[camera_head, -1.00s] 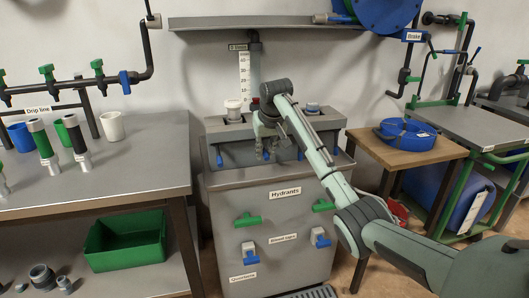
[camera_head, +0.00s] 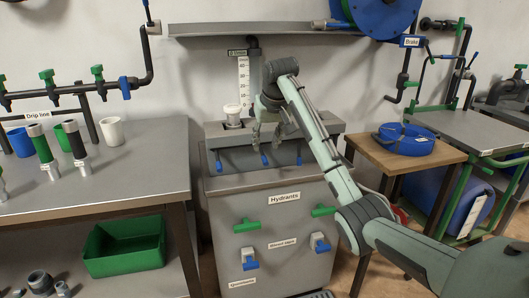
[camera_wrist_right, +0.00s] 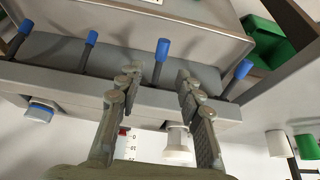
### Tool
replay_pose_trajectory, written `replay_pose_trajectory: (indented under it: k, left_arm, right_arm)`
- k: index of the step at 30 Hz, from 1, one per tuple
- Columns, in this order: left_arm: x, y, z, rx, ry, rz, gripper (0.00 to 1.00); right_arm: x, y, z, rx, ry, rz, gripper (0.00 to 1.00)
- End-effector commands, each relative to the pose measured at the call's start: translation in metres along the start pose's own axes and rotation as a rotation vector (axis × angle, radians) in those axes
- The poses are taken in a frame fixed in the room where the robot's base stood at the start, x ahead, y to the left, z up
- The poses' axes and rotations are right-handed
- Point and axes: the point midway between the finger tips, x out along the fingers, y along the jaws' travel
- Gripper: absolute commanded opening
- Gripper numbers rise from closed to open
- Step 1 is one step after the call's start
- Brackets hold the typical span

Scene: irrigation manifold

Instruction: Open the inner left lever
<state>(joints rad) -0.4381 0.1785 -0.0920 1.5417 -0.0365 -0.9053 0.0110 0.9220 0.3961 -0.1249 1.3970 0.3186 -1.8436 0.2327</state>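The grey hydrant unit (camera_head: 270,225) has a row of blue-tipped levers on its sloped front. The inner left lever (camera_head: 264,158), second from the left, hangs down just below my right gripper (camera_head: 267,144). In the wrist view, which is turned around, the same lever (camera_wrist_right: 161,50) shows between and beyond the fingertips. The right gripper is open and empty, with its fingers apart on either side of the lever's line; contact does not show. The outer left lever (camera_head: 219,163) and inner right lever (camera_head: 299,158) hang down too. My left gripper is not in view.
A white knob (camera_head: 232,114) stands behind the levers, left of my right gripper. The left bench (camera_head: 150,160) holds pipes and cups. A wooden table (camera_head: 400,155) with a blue hose coil (camera_head: 404,138) stands on the right.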

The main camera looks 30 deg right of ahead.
Motion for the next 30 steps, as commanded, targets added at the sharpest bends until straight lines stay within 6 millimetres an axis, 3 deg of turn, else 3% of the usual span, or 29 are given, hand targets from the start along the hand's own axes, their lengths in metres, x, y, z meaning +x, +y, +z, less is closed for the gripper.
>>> replay_pose_trajectory:
  k: [3,9,30]
  left_arm:
    - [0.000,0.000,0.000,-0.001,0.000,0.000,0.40]
    - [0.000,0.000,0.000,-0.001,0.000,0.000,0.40]
    - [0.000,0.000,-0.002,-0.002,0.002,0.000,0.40]
  right_arm:
    - [-0.025,0.000,-0.001,-0.001,0.003,-0.001,0.36]
    - [-0.048,0.000,0.000,-0.001,0.000,0.000,0.36]
    - [-0.052,0.000,0.000,0.000,-0.001,0.000,0.36]
